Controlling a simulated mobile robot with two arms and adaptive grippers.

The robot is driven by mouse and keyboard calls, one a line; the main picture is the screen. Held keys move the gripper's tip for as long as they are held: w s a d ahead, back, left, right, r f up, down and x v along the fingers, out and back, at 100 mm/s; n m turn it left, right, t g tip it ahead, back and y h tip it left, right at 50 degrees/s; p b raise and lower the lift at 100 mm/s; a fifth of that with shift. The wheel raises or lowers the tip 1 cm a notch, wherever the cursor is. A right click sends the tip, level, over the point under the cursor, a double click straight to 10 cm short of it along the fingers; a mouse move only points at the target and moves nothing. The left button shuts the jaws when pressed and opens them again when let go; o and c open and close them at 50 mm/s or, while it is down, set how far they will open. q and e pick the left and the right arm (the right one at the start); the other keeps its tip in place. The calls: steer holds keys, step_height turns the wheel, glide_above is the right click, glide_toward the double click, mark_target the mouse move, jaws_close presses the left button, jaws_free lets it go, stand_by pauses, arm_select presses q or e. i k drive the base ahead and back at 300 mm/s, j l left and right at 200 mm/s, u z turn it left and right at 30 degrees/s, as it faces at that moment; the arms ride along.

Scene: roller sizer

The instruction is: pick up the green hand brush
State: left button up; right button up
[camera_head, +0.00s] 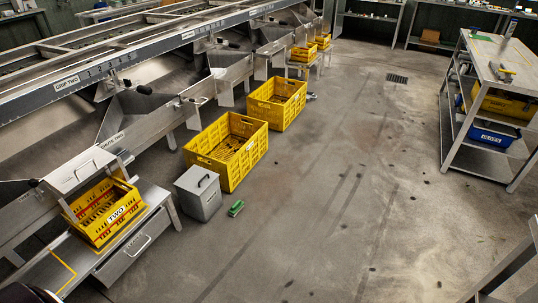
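A small green hand brush (236,208) lies on the grey floor, just right of a grey metal box with a handle (200,193). It is apart from the box and small in the picture. Bare floor surrounds its right and near sides. Neither of my grippers can be made out in the head view.
Yellow crates stand on the floor behind the brush, the nearest (252,163) close to the grey box. A steel sizer machine (180,38) runs along the left. A steel trolley (447,130) stands at right. The middle floor is open, with scattered dark specks.

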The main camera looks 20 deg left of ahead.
mark_target(238, 206)
steer(key=i+u, duration=0.3)
steer(key=i, duration=0.15)
steer(key=i+u, duration=0.35)
steer(key=i+l+u, duration=0.3)
steer(key=i, duration=0.2)
steer(key=i+l+u, duration=0.3)
steer(key=i+j, duration=0.1)
